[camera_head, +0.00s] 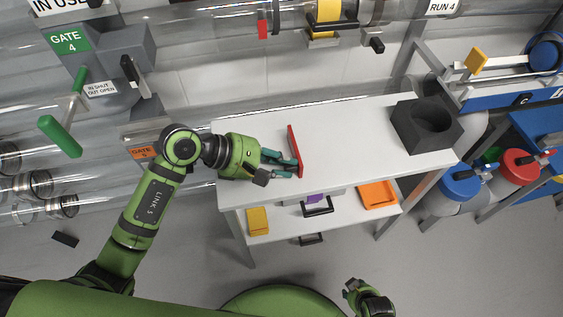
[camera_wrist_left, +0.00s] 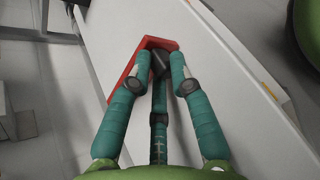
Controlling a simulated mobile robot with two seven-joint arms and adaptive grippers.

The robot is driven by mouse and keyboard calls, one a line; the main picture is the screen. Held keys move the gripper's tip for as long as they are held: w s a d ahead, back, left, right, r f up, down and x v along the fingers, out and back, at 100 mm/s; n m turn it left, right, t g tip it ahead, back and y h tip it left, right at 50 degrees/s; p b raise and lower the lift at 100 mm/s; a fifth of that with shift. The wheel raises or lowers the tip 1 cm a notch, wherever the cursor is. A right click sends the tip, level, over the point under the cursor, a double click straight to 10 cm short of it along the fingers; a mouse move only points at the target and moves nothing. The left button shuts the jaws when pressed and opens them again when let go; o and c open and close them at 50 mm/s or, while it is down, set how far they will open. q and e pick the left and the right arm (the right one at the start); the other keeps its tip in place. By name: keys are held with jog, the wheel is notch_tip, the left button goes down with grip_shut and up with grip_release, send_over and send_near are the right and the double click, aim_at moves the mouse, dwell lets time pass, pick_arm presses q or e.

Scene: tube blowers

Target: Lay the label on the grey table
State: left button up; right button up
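The label appears to be a thin red plate (camera_head: 295,150), standing nearly upright at the fingertips of my left gripper (camera_head: 293,168). It is over the pale grey table (camera_head: 350,125), left of its middle. In the left wrist view, the red label (camera_wrist_left: 127,69) lies between and behind the teal fingers (camera_wrist_left: 159,62), which close in on it; the fingers hide part of it. Whether its lower edge touches the tabletop is unclear. My right gripper (camera_head: 366,298) is partly visible at the bottom, dark and green; its fingers are unclear.
The lower shelf holds a yellow box (camera_head: 258,221), an orange tray (camera_head: 378,194) and a purple item. Clear tubes run behind.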

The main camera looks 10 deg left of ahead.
pick_arm(q)
jog(key=o, duration=0.3)
jog(key=v, duration=0.7)
jog(key=shift+a+r, duration=0.25)
